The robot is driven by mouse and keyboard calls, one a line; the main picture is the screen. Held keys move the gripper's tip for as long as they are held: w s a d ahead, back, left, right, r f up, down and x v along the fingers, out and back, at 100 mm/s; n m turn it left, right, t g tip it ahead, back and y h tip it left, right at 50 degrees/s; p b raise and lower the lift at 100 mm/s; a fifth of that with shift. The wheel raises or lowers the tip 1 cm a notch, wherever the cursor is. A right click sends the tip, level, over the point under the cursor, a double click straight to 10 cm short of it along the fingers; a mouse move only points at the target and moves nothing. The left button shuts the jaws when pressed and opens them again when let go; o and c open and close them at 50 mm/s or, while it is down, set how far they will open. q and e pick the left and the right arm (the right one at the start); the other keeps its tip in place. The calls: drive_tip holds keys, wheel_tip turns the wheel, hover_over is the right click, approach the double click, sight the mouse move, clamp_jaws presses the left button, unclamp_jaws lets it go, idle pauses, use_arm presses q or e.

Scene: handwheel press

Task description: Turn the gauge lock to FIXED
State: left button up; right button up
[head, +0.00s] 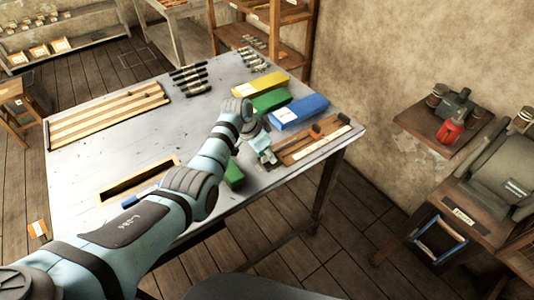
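My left arm reaches in from the lower left over the table. Its gripper (268,158) points down at the left end of a wooden fixture board (312,138) near the table's right edge. I cannot pick out the gauge lock or read any FIXED marking; the parts are too small, and the gripper covers the board's left end. Whether the gripper touches the board, and whether its fingers are open or shut, cannot be told. My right gripper is not in view.
On the grey table (110,145), yellow (259,84), green (271,101) and blue (299,111) boxes stand behind the board. Another green block (234,175) is beside my arm. A slatted wooden tray (105,118) lies at left, with dark rods (188,79) at the back.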

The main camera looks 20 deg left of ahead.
use_arm(q)
drive_tip(key=shift+s+r, duration=0.3)
drive_tip(key=shift+s, duration=0.2)
drive_tip(key=c, duration=0.4)
drive_tip(key=shift+s, duration=0.1)
clamp_jaws()
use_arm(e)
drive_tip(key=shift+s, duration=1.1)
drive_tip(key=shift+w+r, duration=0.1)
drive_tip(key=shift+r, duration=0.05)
